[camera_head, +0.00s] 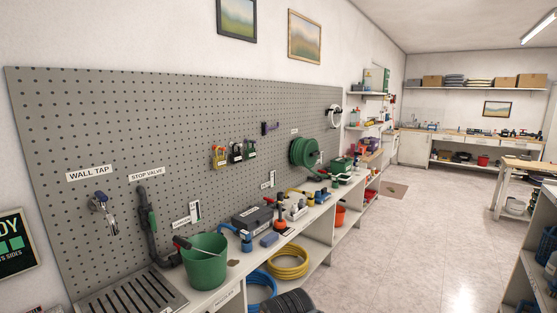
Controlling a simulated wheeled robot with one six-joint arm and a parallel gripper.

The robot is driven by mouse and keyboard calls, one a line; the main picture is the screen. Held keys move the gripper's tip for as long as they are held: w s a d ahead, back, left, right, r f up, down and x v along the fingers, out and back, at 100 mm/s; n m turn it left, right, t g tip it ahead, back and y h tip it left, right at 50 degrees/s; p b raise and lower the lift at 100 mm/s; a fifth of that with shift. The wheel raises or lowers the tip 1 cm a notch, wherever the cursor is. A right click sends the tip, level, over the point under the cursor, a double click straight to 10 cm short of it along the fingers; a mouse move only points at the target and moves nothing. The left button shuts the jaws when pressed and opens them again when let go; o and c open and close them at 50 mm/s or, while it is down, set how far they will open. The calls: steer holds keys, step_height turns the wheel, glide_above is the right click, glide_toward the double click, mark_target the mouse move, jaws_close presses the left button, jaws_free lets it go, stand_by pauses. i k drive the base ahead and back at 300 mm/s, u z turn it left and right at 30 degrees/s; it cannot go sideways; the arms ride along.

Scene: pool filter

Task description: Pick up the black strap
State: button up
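I cannot pick out the black strap for certain. Small items hang in a row on the grey pegboard (110,130): a yellow one (219,156), a black one (236,152) and a dark one with some yellow (250,150). They are too small to tell whether any is a strap.
A long bench below the pegboard holds a green bucket (204,263), a dark toolbox (252,217) and a red-and-black tool (281,219). A yellow hose coil (288,262) lies on the shelf below.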

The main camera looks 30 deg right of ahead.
mark_target(235, 158)
steer(key=z, duration=1.45)
steer(key=i, duration=1.55)
steer(key=u, duration=0.6)
steer(key=i, duration=0.75)
steer(key=u, duration=0.65)
